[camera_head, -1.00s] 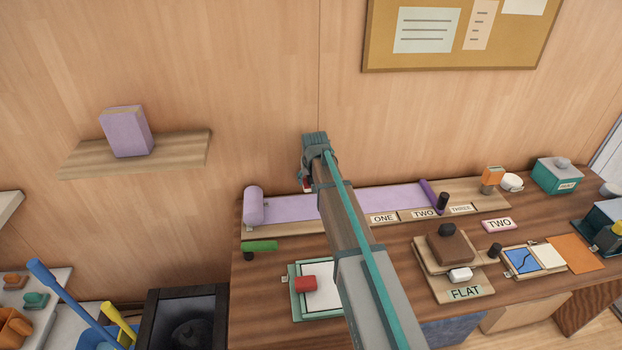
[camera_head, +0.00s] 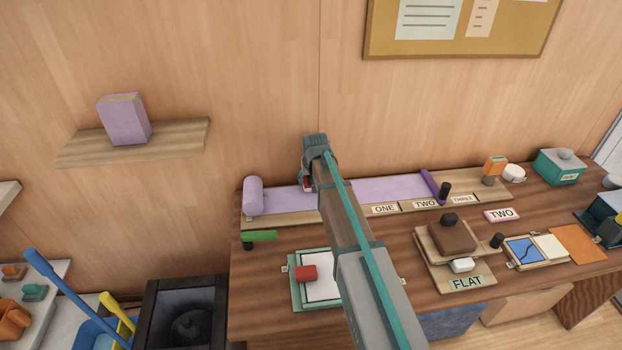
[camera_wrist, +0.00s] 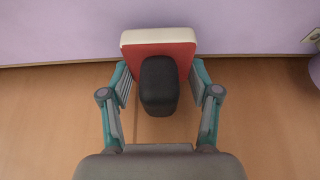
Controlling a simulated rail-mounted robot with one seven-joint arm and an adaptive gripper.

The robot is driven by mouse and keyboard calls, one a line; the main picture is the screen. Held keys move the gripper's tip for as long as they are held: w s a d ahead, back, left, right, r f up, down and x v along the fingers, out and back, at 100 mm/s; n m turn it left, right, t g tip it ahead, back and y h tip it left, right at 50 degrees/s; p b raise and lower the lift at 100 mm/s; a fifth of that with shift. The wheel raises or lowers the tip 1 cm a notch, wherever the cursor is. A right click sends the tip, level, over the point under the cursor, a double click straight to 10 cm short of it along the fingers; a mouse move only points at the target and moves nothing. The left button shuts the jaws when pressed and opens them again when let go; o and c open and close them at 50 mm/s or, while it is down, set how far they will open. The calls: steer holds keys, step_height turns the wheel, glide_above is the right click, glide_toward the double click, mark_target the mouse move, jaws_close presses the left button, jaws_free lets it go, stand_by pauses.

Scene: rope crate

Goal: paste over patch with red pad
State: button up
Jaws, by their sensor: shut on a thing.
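My gripper (camera_wrist: 159,88) is shut on the black handle of the red pad (camera_wrist: 180,52), which has a pale layer along its far edge. In the wrist view the pad overlaps the lilac strip (camera_wrist: 50,35); I cannot tell whether it touches it. In the head view my gripper is over the left part of the lilac strip (camera_head: 385,188), and only a bit of red (camera_head: 307,184) shows beneath it. I cannot make out a separate patch under the pad. My arm hides part of the strip.
A lilac roll (camera_head: 253,196) stands at the strip's left end. A purple bar (camera_head: 433,186) crosses its right. Nearer are a green-framed white sheet (camera_head: 322,290) with a red block (camera_head: 306,273), a FLAT board (camera_head: 467,283) and a blue picture (camera_head: 524,250). The wall rises close behind.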

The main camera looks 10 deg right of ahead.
mark_target(313, 195)
steer(key=shift+f, duration=0.55)
stand_by(0.6)
steer(key=shift+s+r, duration=0.1)
steer(key=shift+s, duration=2)
steer(key=shift+s, duration=0.1)
steer(key=shift+s, duration=2.05)
steer(key=shift+w, duration=0.1)
steer(key=shift+w+f, duration=0.2)
steer(key=shift+w, duration=1.85)
